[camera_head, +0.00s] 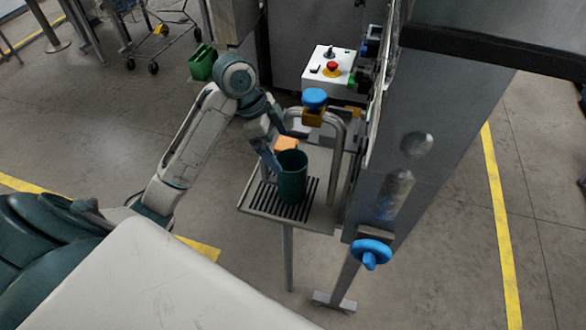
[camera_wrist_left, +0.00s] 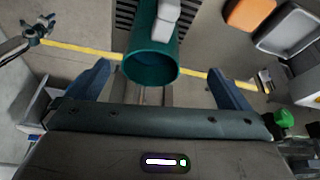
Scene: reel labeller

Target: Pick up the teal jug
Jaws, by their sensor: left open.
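The teal jug (camera_head: 292,178) stands upright on the slatted tray (camera_head: 254,206). My left gripper (camera_head: 270,150) is open and close beside the jug on its far left side. In the left wrist view the jug (camera_wrist_left: 150,66) shows with its open rim towards me, between the two blue-grey fingers of the gripper (camera_wrist_left: 165,75). There are visible gaps on both sides, so the fingers do not press on it. A pale grey piece overlaps the jug's body there; I cannot tell what it is. A small arm end (camera_wrist_left: 38,28) at the upper left looks like my right gripper, too small to read.
An orange block (camera_head: 286,144) sits just behind the jug. A bent grey pipe with a blue knob (camera_head: 314,97) rises beside it. The grey machine panel (camera_head: 420,150) stands close on the right, with a blue valve (camera_head: 370,253). Open floor lies to the left.

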